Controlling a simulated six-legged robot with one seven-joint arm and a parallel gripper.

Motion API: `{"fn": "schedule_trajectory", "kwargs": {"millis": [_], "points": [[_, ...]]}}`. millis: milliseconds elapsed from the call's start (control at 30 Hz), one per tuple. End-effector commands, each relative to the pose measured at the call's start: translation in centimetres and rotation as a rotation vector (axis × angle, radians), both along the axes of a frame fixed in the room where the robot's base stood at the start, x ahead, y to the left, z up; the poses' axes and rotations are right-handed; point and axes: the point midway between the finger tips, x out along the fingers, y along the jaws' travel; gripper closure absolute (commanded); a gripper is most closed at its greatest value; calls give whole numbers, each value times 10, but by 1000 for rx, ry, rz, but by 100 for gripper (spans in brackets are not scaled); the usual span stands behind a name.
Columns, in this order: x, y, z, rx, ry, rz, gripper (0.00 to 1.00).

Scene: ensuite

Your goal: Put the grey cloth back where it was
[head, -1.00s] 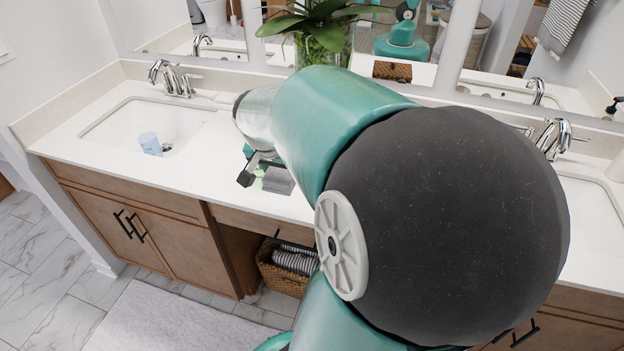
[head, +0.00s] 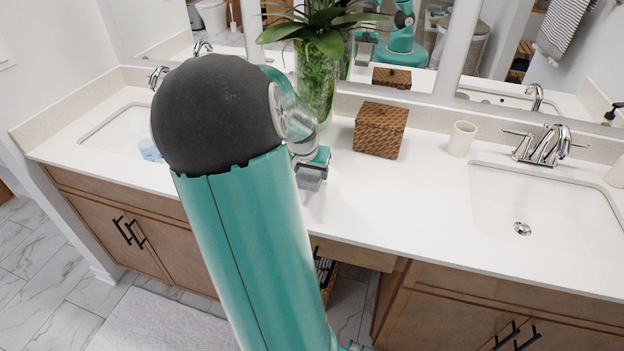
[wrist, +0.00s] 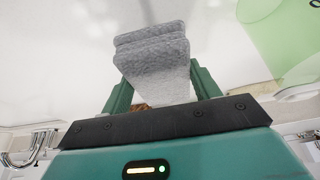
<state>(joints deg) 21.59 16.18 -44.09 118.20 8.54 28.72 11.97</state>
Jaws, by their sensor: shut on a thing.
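The grey cloth (wrist: 152,60) is folded and sits between the two green fingers of my gripper (wrist: 160,88) in the wrist view. My gripper is shut on it. In the head view the cloth (head: 309,180) shows just below my gripper (head: 314,165), over the white counter near its front edge, in front of the plant vase. I cannot tell whether the cloth touches the counter. My arm hides part of the counter to the left.
A glass vase with a plant (head: 316,80) stands behind my gripper. A woven box (head: 381,131) and a white cup (head: 461,139) stand to the right, before the right sink (head: 545,210). The counter (head: 400,200) is clear between.

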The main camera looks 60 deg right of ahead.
Motion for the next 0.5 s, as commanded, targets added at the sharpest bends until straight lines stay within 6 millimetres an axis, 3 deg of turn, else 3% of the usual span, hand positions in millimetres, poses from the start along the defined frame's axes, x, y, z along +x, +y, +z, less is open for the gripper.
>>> {"fn": "schedule_trajectory", "kwargs": {"millis": [233, 400, 500], "points": [[0, -12, -14, 1, 0, -1, 60], [-1, -11, -40, 2, 1, 0, 60], [0, -11, -44, 0, -1, 0, 60]]}}
